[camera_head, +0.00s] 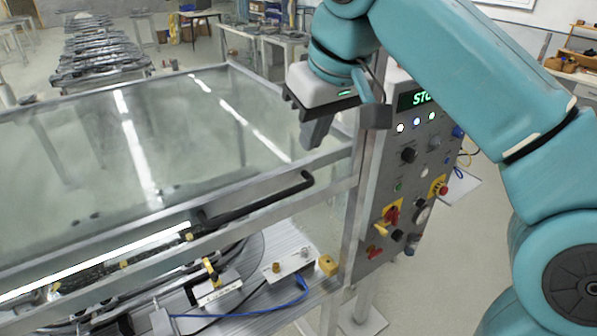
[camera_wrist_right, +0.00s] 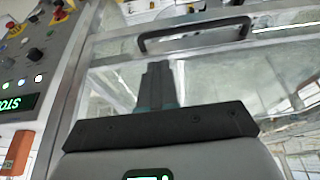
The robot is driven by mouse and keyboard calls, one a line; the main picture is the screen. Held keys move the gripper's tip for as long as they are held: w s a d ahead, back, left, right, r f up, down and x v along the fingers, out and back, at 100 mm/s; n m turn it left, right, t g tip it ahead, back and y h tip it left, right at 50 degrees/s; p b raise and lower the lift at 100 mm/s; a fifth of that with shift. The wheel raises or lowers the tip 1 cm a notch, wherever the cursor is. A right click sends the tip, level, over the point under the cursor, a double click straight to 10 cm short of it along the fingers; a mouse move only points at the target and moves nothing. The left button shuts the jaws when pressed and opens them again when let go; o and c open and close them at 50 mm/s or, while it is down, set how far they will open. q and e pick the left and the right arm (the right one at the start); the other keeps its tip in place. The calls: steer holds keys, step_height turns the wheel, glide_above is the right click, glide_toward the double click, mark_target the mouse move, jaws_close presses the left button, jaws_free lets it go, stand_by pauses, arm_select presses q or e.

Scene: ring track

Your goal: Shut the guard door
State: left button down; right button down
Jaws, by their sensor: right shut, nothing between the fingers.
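The guard door is a clear panel in a grey metal frame (camera_head: 264,195); it fills the left and middle of the head view. A black bar handle (camera_head: 262,203) runs along its front rail. Fixtures show below that rail; I cannot tell how far open the door is. My right gripper (camera_head: 314,138) is shut and empty, pointing down above the panel near its right end, behind and above the handle. In the right wrist view the shut fingers (camera_wrist_right: 158,75) point towards the handle (camera_wrist_right: 194,34), apart from it. My left gripper is not in view.
A grey control panel (camera_head: 419,155) with lit buttons, knobs and a green display stands close right of the door. Inside the machine are a white block (camera_head: 292,262) and a blue cable (camera_head: 245,312). Tables (camera_head: 262,45) stand behind, with open floor around them.

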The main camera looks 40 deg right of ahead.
glide_above(297, 187)
steer(key=s, duration=0.1)
step_height(297, 187, down, 6)
steer(key=shift+s+f, duration=0.15)
steer(key=shift+f, duration=0.35)
steer(key=shift+s+f, duration=0.15)
steer(key=shift+f, duration=0.7)
steer(key=shift+w+f, duration=0.2)
steer(key=shift+f, duration=0.25)
step_height(297, 187, down, 43)
steer(key=b, duration=3.3)
steer(key=shift+r, duration=0.15)
